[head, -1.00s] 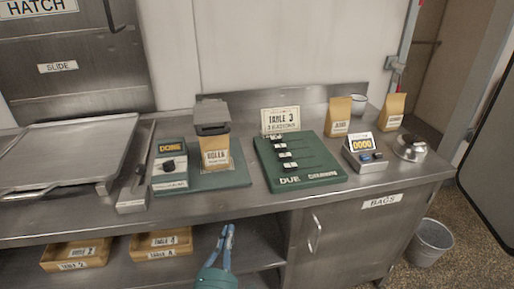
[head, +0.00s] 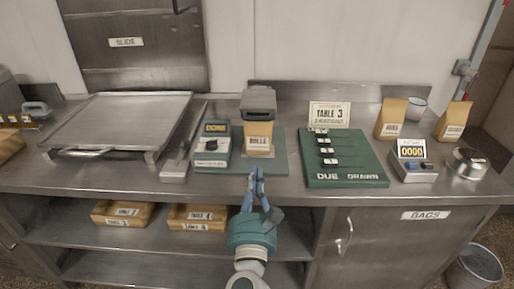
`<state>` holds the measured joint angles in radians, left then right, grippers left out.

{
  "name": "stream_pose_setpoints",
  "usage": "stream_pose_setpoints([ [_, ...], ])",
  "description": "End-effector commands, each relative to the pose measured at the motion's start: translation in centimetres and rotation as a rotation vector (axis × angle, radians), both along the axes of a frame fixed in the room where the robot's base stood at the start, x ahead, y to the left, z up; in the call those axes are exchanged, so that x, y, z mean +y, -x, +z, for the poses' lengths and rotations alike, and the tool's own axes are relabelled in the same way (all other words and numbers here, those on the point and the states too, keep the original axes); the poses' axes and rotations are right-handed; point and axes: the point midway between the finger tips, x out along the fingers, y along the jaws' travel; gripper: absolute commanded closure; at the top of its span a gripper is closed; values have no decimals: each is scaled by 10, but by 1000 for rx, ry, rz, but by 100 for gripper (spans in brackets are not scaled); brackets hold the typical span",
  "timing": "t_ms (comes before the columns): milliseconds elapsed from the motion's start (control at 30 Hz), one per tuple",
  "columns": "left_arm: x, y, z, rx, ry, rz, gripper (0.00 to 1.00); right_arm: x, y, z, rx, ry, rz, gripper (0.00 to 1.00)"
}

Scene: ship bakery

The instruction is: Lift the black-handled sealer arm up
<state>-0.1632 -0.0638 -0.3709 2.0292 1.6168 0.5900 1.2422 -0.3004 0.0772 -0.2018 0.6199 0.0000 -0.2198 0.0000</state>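The sealer stands on the steel counter. Its teal unit (head: 212,151) has a display reading DONE and a black knob. A dark grey block (head: 259,102), which looks like the sealer arm, sits down over the top of a brown bag labelled ROLLS (head: 258,138). The bag stands upright on a green base (head: 277,163). A separate black handle is hard to make out. My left gripper (head: 257,175) is in front of the bag, at the counter's front edge, with its fingers pointing toward the bag. It holds nothing visible, and its finger gap is unclear. My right gripper is not in view.
A long metal bar (head: 184,150) and a steel plate (head: 125,120) are left.

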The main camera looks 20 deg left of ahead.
Motion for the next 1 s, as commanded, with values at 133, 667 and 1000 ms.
stream_pose_setpoints([
  [133,6,-19,8,-3,-4,1,100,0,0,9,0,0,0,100],
  [667,30,-105,43,-2,-4,1,100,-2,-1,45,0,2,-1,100],
  [1000,31,-113,50,0,-2,0,100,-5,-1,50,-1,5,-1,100],
])
